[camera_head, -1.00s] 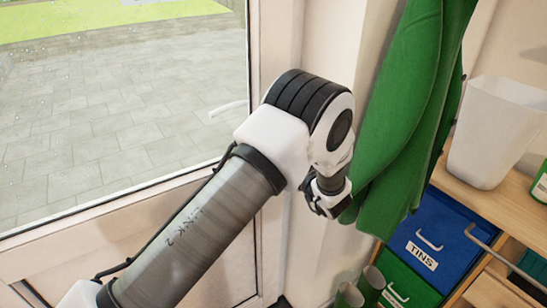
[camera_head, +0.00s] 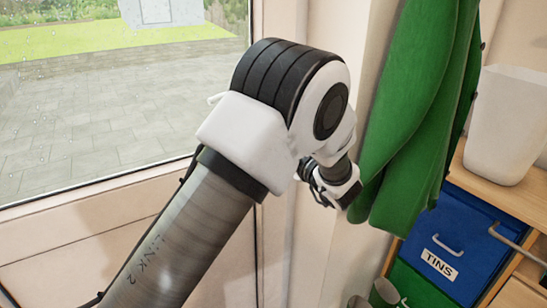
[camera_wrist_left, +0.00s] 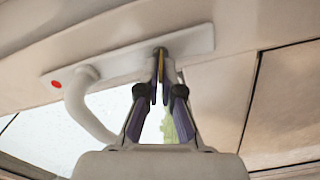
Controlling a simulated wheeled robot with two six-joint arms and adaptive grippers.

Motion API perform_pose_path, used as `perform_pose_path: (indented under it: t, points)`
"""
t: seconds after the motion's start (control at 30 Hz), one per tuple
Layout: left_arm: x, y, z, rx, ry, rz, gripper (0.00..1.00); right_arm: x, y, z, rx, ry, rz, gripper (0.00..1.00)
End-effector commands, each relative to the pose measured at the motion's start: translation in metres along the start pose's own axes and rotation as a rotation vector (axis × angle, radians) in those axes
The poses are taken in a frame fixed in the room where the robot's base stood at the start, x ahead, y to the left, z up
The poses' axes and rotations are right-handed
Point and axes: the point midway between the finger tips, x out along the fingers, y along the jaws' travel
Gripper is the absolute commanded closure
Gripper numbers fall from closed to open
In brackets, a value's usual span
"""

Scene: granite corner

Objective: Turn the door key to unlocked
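In the left wrist view, a pale lock plate (camera_wrist_left: 192,41) runs across the door, with a white lever handle (camera_wrist_left: 88,108) and a red dot (camera_wrist_left: 57,84) at its left end. My left gripper (camera_wrist_left: 161,72) points at the plate. Its dark purple fingers come together around a thin brassy door key (camera_wrist_left: 161,64) at the plate. The fingers cover most of the key, so its exact angle is hard to tell. My right gripper is not in view.
The glazed door (camera_head: 90,225) fills the left side. A green cloth (camera_head: 412,120) hangs just right of my arm. Farther right, a wooden shelf unit (camera_head: 515,200) holds a white bin (camera_head: 503,125) and a blue box (camera_head: 450,240) labelled TINS.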

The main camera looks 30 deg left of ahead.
Motion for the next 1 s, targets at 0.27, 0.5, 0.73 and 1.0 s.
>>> perform_pose_path:
  t: [0.27,0.5,0.73,1.0]
  points:
    - [0.001,-0.006,0.001,-0.214,0.002,0.001,1.0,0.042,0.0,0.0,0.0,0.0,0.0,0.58]
    - [0.001,-0.004,0.001,-0.319,0.002,0.003,1.0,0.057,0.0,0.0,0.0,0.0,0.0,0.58]
    - [0.001,-0.002,0.0,-0.356,0.001,0.003,1.0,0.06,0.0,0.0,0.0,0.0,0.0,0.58]
    - [0.001,0.0,0.0,-0.359,0.0,0.005,1.0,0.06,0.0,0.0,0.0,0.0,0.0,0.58]
